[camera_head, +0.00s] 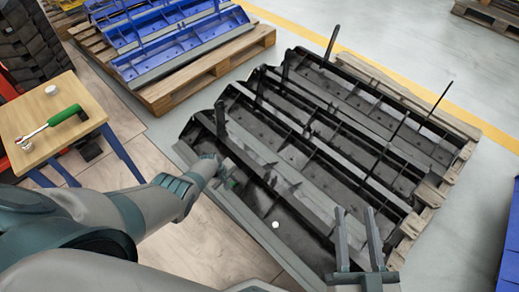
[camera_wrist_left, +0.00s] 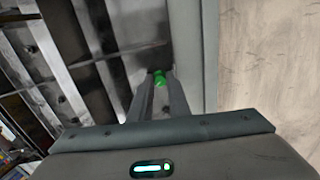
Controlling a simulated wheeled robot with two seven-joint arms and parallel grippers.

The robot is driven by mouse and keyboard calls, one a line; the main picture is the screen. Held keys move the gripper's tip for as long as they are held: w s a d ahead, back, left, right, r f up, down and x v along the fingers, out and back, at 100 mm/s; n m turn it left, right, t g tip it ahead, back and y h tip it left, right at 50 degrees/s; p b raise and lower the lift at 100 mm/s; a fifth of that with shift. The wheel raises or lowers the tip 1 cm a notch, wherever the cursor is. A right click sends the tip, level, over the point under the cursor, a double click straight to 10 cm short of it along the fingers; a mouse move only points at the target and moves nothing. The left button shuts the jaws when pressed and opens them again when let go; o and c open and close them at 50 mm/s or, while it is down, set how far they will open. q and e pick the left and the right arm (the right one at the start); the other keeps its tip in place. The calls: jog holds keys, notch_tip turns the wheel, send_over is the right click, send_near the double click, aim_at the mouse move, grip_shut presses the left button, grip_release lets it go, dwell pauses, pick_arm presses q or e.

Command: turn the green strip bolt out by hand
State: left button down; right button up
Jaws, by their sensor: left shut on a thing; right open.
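The green bolt (camera_head: 233,183) sits at the near left side of the dark tracked carrier (camera_head: 290,205), beside a long grey strip (camera_head: 262,240). In the left wrist view the green bolt (camera_wrist_left: 159,78) shows between the fingertips of my left gripper (camera_wrist_left: 159,86). In the head view my left gripper (camera_head: 228,174) reaches in low from the left and is shut on the bolt. The fingers partly hide the bolt, so its thread is not visible. My right gripper (camera_head: 357,212) is open and empty over the near right part of the carrier.
A small wooden table (camera_head: 28,110) at the left holds a green-handled wrench (camera_head: 62,118) and a white round item (camera_head: 50,90). A blue carrier lies on a pallet (camera_head: 205,72) at the back. Upright posts (camera_head: 332,42) rise from the dark carrier. Floor at the lower left is clear.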

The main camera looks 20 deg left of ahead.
pick_arm(q)
jog(key=c, duration=1.8)
grip_release()
jog(key=m+b, duration=0.1)
jog(key=m, duration=0.4)
jog(key=shift+f, duration=0.15)
jog(key=m+b, duration=0.1)
jog(key=m, duration=0.2)
jog(key=shift+m, duration=0.9)
